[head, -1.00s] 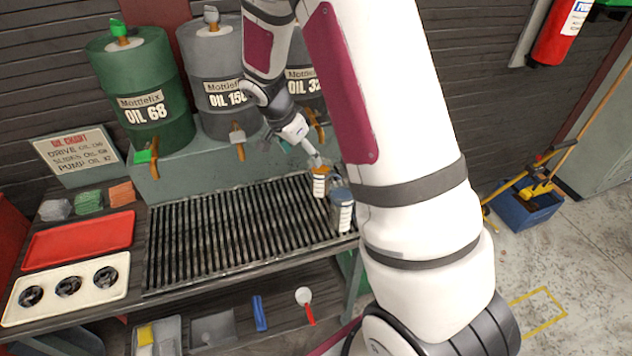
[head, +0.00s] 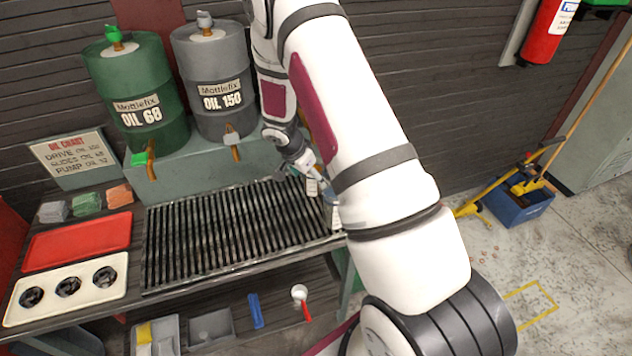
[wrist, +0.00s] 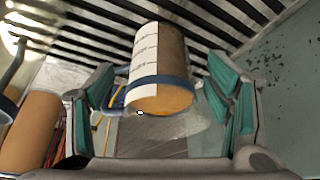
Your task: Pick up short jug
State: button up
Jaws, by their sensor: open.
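In the wrist view a jug (wrist: 160,65) with a white graduated label, a brown side and a blue band lies between the fingers of my gripper (wrist: 160,112). The fingers are open, with a gap on each side of it. In the head view my gripper (head: 318,178) is at the right end of the rack, partly hidden by my arm. A pale jug (head: 312,188) shows beside it, and a second jug (head: 333,218) is mostly hidden behind my arm. I cannot tell from size which is the short one.
The slatted rack (head: 215,235) is otherwise clear. Oil drums, a green one (head: 140,90) and a grey one (head: 215,85), stand behind with hanging taps. An orange-brown cylinder (wrist: 30,130) is close to the left finger. A red tray (head: 80,242) lies at left.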

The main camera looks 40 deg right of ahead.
jog(key=shift+w+d+f, duration=0.1)
jog(key=shift+d+f, duration=0.1)
jog(key=shift+f, duration=0.4)
jog(key=c, duration=1.5)
jog(key=shift+r, duration=0.2)
